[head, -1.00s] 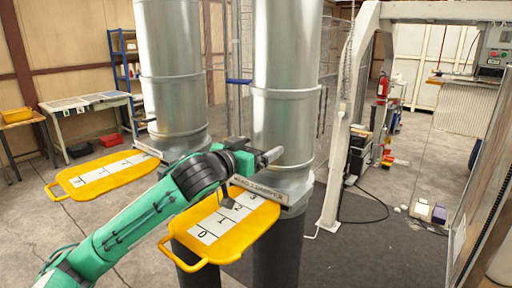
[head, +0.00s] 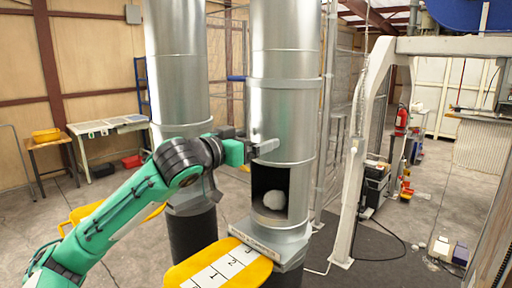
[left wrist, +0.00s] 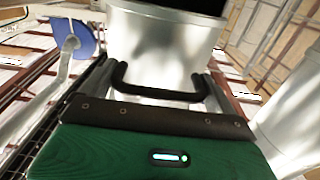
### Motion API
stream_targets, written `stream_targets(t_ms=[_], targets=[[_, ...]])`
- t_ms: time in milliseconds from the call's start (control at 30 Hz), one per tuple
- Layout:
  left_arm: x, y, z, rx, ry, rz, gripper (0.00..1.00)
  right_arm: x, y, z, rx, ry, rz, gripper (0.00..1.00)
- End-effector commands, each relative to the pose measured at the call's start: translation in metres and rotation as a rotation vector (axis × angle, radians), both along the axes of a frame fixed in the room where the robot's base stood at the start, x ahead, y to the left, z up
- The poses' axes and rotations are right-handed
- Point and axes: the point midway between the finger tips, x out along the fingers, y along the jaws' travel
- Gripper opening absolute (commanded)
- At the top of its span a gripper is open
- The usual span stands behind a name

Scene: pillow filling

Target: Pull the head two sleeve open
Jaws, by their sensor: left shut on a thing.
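The metal sleeve (head: 284,110) sits raised on the right-hand cylinder, the one taken as head two. Below it a dark opening (head: 259,184) shows in the cylinder, with a white ball of filling (head: 287,190) inside. My left gripper (head: 264,147) is at the sleeve's front, just above the opening. In the left wrist view my left gripper (left wrist: 160,90) is shut on a black bar handle (left wrist: 156,94), with the pale metal sleeve (left wrist: 165,45) behind it. The fingertips' contact is partly hidden. My right gripper is not in view.
A yellow tray (head: 258,271) with a numbered white strip sticks out below the opening. A second metal cylinder (head: 179,70) stands to the left, partly behind my arm, with another yellow tray (head: 82,213). A white frame post (head: 352,170) stands to the right.

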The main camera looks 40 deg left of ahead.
Motion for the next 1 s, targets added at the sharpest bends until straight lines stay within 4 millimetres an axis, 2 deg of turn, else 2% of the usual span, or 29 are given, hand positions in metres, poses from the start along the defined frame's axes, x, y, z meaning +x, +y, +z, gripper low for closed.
stream_targets(t_ms=[33, 233, 500, 533, 833, 1000], targets=[[-0.001, 0.001, 0.008, -0.001, -0.005, 0.002, 0.52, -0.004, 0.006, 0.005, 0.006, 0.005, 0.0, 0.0], [-0.001, 0.001, 0.011, -0.002, -0.004, 0.002, 0.52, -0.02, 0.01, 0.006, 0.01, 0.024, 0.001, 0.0], [-0.001, 0.001, 0.01, -0.003, -0.004, 0.003, 0.52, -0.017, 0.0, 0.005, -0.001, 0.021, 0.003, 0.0], [-0.001, 0.001, 0.01, -0.003, -0.003, 0.003, 0.98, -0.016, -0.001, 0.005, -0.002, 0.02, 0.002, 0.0], [-0.002, 0.001, 0.008, -0.002, -0.001, 0.002, 1.0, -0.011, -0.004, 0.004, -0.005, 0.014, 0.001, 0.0], [-0.015, 0.002, 0.004, -0.001, -0.001, 0.003, 1.0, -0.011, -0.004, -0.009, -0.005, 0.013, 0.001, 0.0]])
